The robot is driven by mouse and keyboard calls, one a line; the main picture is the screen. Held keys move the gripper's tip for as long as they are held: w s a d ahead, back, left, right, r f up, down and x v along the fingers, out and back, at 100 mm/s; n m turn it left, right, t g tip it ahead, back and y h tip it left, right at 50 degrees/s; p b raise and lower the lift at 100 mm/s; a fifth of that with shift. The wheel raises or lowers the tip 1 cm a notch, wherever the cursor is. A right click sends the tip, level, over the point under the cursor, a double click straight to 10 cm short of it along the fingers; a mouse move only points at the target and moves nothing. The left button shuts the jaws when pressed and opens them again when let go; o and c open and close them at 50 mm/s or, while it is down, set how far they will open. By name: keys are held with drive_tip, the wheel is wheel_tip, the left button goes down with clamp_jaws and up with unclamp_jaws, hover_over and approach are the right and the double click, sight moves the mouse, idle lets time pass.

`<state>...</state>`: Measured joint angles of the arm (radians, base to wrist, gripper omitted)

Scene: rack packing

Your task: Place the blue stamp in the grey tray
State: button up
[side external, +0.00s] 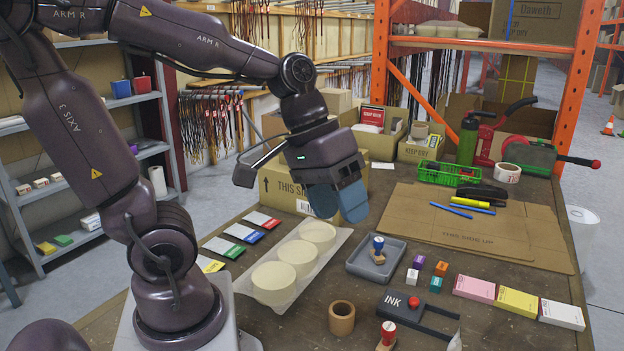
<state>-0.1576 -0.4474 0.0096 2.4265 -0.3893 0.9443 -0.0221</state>
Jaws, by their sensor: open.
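The blue stamp (378,246), with a blue knob on a wooden base, stands upright inside the grey tray (394,263) on the workbench. The tray is a shallow rounded rectangle, and nothing else shows in it. My gripper (338,206) hangs above and to the left of the tray, over the far end of the white discs. Its blue-padded fingers point down, open and with nothing seen between them. It is apart from the stamp.
White discs (272,284) lie on a pale sheet left of the tray. A red stamp (387,336), an ink pad (398,304), small coloured blocks (436,284) and a brown ring (342,318) are nearby. Flat cardboard (470,238) and a green basket (447,174) lie behind.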

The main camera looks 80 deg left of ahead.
drive_tip(key=s+r+m+y, duration=0.1)
drive_tip(key=s+a+r+m+t+y, duration=0.1)
drive_tip(key=m, duration=0.1)
drive_tip(key=s+r+m+t+y, duration=0.1)
drive_tip(key=shift+s+a, duration=0.1)
drive_tip(key=shift+a, duration=0.15)
